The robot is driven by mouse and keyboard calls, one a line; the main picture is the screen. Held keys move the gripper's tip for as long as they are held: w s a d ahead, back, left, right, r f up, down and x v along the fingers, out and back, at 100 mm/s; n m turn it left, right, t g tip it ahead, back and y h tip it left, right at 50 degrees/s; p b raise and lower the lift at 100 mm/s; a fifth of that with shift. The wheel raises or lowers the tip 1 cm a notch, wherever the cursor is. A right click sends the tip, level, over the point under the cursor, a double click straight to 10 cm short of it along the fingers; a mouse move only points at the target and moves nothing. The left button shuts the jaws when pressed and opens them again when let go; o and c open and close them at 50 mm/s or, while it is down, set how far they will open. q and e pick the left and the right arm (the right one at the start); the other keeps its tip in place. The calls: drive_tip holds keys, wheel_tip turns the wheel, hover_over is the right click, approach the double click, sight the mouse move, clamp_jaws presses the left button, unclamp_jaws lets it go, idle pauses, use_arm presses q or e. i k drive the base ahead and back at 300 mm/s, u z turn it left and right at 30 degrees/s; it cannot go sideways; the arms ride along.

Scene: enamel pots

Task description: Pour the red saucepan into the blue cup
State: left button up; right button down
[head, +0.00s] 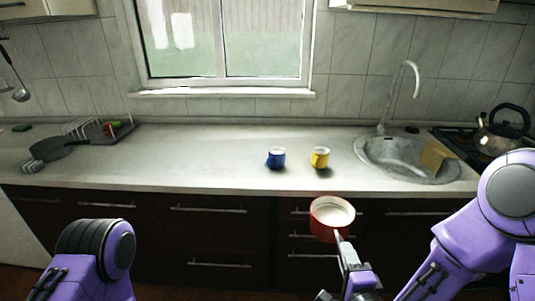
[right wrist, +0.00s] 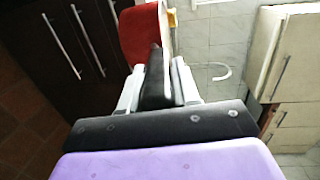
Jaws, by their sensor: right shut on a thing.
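The red saucepan (head: 325,222) with a white inside is held in the air in front of the counter's front edge, roughly upright in the head view. My right gripper (head: 343,250) is shut on its handle. In the right wrist view the saucepan (right wrist: 138,35) shows in part beyond the fingers (right wrist: 157,85), with the dark handle between them. The blue cup (head: 276,158) stands upright on the counter, farther back and left of the saucepan. Of my left arm only a purple link shows at the lower left; its gripper is out of view.
A yellow cup (head: 320,157) stands on the counter (head: 200,165) just right of the blue cup. A sink (head: 405,172) with a tap and a yellow sponge-like block (head: 437,158) is to the right. A kettle (head: 502,130) sits on the stove. A pan (head: 62,146) and dish rack are far left.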

sight(276, 159)
drive_tip(key=u, duration=2.55)
drive_tip(key=i, duration=1.05)
drive_tip(key=z, duration=3.25)
drive_tip(key=i, duration=0.85)
